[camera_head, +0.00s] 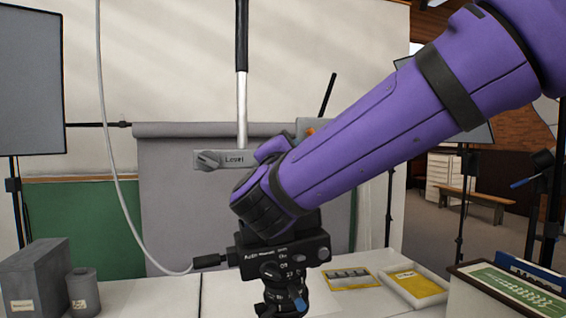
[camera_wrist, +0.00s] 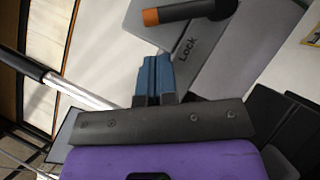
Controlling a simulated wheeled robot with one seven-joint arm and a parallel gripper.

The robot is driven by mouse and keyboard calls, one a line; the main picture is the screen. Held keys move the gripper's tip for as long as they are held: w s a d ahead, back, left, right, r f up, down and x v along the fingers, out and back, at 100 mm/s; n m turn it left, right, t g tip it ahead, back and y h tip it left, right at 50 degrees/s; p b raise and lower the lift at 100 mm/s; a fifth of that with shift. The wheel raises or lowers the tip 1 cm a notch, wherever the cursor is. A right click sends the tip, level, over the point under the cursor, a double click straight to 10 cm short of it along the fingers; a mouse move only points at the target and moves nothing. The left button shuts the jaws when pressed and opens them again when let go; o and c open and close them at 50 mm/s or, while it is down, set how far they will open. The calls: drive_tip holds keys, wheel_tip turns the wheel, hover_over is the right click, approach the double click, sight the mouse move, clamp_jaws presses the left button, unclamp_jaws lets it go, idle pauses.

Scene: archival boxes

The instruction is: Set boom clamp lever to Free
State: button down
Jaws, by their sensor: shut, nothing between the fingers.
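In the wrist view the boom clamp lever (camera_wrist: 195,12) is a dark handle with an orange end. It lies across a grey plate (camera_wrist: 205,62) marked "Lock"; no "Free" mark shows. My gripper (camera_wrist: 153,60) has its blue fingers together and empty, with the tips just below the orange end. I cannot tell whether they touch the plate. In the head view a grey block with an orange patch (camera_head: 310,128) shows behind my purple arm, which hides my fingers and most of the clamp.
Below my wrist stands a black tripod head (camera_head: 278,257). A white cable (camera_head: 108,130) hangs at left. The table holds a grey box (camera_head: 35,280), a canister (camera_head: 83,290) and trays (camera_head: 415,284).

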drive_tip(key=shift+w+d+r, duration=0.15)
drive_tip(key=shift+d+r, duration=0.3)
drive_tip(key=shift+d, duration=0.1)
drive_tip(key=shift+w+d+r, duration=0.3)
drive_tip(key=shift+d+r, duration=0.05)
drive_tip(key=shift+d, duration=0.1)
drive_tip(key=shift+d+r+m+g, duration=0.3)
drive_tip(key=shift+m+g, duration=0.2)
drive_tip(key=shift+m, duration=0.3)
drive_tip(key=w+d+r+m+g+y, duration=0.2)
drive_tip(key=d+m+g, duration=0.4)
drive_tip(key=m, duration=0.4)
drive_tip(key=shift+d+r+m, duration=0.25)
drive_tip(key=shift+r+m, duration=0.1)
drive_tip(key=shift+m, duration=0.05)
drive_tip(key=shift+g, duration=0.3)
